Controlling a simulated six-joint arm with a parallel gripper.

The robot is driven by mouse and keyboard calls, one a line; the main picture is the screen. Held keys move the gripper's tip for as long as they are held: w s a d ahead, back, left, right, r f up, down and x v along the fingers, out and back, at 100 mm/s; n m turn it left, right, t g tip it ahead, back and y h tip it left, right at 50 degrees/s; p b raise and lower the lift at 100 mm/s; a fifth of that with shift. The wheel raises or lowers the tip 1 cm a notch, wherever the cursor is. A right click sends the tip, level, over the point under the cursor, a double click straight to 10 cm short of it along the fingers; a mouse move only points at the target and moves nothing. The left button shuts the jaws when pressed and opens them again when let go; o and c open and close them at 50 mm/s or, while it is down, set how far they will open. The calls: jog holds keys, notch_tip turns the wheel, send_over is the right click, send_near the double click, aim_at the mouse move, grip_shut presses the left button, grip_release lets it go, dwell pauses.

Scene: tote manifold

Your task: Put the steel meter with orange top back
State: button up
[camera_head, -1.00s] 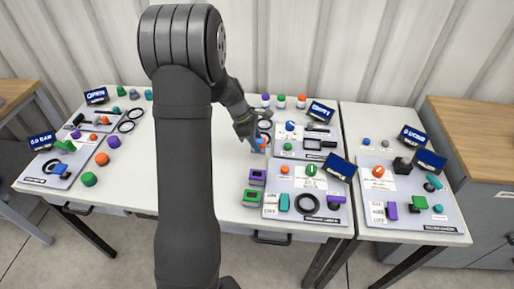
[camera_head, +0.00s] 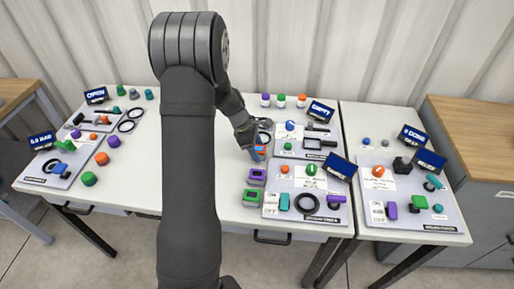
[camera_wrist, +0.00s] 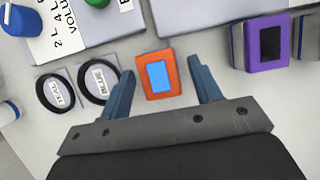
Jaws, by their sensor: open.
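The steel meter with an orange top (camera_wrist: 158,80) and a blue screen shows in the wrist view, seen from above. Its steel sides are hidden from above. My gripper (camera_wrist: 161,72) is open, with one blue finger on each side of the meter and visible gaps between. In the head view the orange top (camera_head: 260,151) shows beside my gripper (camera_head: 257,155), partly hidden by it, behind the purple-topped meter.
Black rings (camera_wrist: 98,82) lie left of the meter. Boards (camera_head: 307,190) with parts lie to the right.

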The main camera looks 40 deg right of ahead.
aim_at(262, 149)
jog(key=v, duration=1.2)
jog(key=shift+r, duration=0.15)
jog(key=x, duration=1.2)
jog(key=shift+r, duration=1.8)
jog(key=shift+f, duration=0.15)
